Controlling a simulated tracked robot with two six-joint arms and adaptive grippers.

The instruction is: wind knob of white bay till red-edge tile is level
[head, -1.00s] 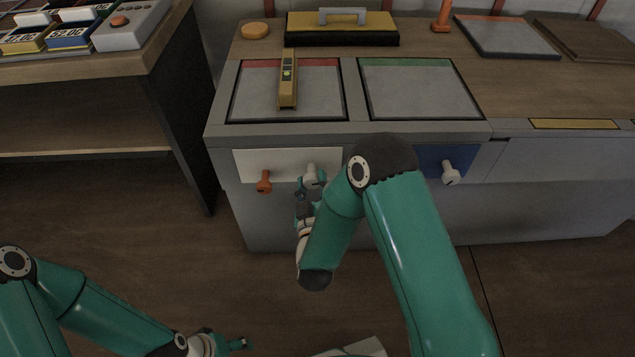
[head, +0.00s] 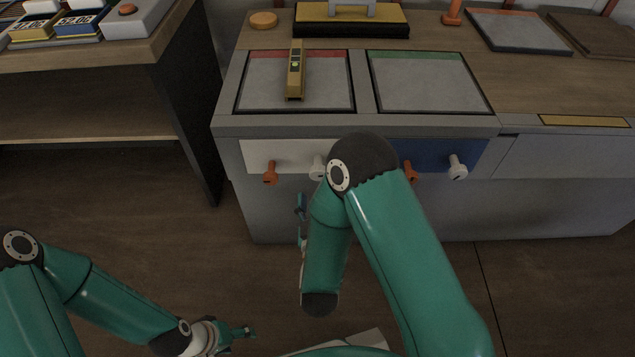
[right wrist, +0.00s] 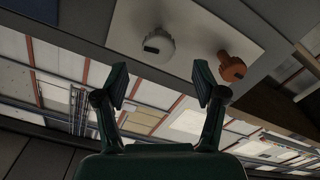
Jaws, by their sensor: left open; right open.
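The white bay's panel (head: 292,155) carries an orange knob (head: 270,176) on the left and a white knob (head: 318,168) on the right. Both knobs show in the right wrist view, the white knob (right wrist: 158,45) and the orange knob (right wrist: 232,66). The red-edge tile (head: 324,92) lies above the panel, with a yellow spirit level (head: 295,75) on it; its exact tilt is too small to tell. My right gripper (right wrist: 162,88) is open and empty, apart from both knobs; my arm partly hides it in the head view. My left gripper (head: 246,332) is open and low over the floor.
A blue panel (head: 434,157) with an orange knob and a white knob (head: 458,168) is to the right, under the green-edge tile (head: 425,85). A yellow-and-black toolbox (head: 350,22) stands behind the tiles. A wooden bench (head: 150,68) is at the left.

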